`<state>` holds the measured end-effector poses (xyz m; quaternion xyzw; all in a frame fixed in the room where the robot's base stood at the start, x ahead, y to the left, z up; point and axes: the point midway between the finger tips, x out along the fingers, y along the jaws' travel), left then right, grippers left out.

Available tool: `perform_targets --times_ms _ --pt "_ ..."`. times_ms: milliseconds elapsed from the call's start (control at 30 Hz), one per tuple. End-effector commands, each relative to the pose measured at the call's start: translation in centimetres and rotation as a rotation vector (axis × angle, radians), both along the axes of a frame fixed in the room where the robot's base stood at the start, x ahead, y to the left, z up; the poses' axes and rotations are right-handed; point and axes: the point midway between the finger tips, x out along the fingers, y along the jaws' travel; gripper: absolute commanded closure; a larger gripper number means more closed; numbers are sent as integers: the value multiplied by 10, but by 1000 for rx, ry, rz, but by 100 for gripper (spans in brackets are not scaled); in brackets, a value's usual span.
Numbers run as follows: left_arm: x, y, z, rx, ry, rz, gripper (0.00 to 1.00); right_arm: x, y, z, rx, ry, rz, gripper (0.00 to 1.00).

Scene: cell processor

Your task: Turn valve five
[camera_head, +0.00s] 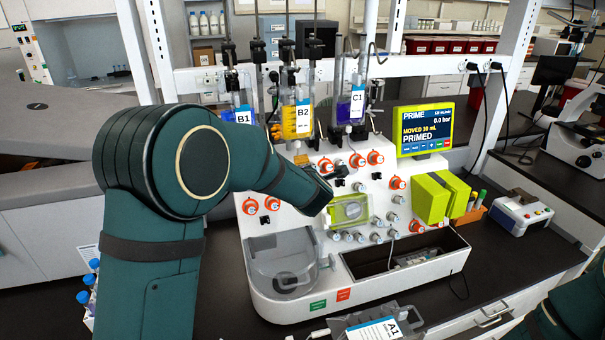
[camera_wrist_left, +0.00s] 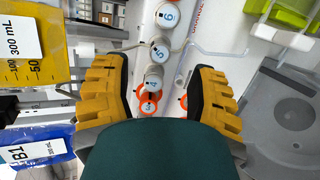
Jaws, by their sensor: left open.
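Valve five (camera_wrist_left: 160,52) is a round white cap marked 5 on the white panel in the left wrist view. It lies in a line between valve six (camera_wrist_left: 168,14), which has an orange rim, and valve four (camera_wrist_left: 153,82); valve three (camera_wrist_left: 148,105) is below. My left gripper (camera_wrist_left: 160,80) is open, its yellow and black fingers on either side of this line, with nothing held. I cannot tell its distance from valve five. My right gripper is out of view.
Bags B1 (camera_head: 243,118), B2 (camera_head: 303,118) and C1 (camera_head: 357,103) hang above the panel. A thin tube (camera_wrist_left: 222,52) runs beside the valves. A clear round chamber (camera_head: 284,265) and bag A1 (camera_head: 382,328) are low in front.

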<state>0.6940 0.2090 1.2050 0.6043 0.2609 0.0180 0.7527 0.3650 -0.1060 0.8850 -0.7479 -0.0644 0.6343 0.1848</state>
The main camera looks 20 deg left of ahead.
Motion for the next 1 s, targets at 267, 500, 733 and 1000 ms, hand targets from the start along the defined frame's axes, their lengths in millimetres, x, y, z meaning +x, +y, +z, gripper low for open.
perform_targets --times_ms 267,500,733,1000 --pt "-46 -19 20 -2 -1 -2 42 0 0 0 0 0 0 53" --pt "-62 -25 27 1 0 0 42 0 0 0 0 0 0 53" --pt "-63 -25 27 1 0 0 42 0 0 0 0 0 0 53" --pt "-63 -25 27 1 0 0 42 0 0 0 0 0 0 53"
